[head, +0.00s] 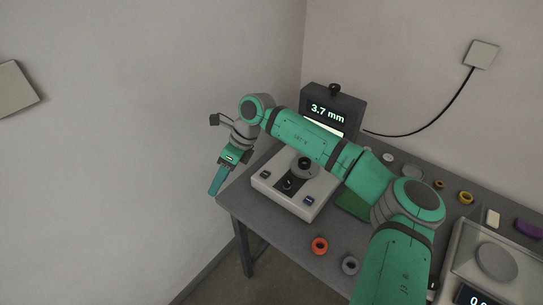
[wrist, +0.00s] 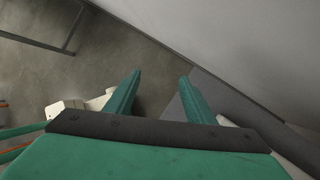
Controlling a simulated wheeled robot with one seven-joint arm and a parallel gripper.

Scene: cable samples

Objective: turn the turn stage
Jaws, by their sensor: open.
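What looks like the turn stage (head: 303,167) is a dark round piece with a grey disc on top of a light grey instrument box (head: 285,205). The box has a dark knob and small buttons on its front and stands near the table's left end. My gripper (head: 216,185) hangs to the left of the box, apart from it, by the table's left edge and near the wall. In the wrist view my gripper (wrist: 160,85) is open, with nothing between its two green fingers. My forearm passes in front of part of the area behind the box.
A dark display (head: 330,112) reading 3.7 mm stands behind the box. An orange ring (head: 320,245) and a grey ring (head: 350,265) lie near the table's front edge. A balance (head: 497,262) is at the right. The wall is close on the left.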

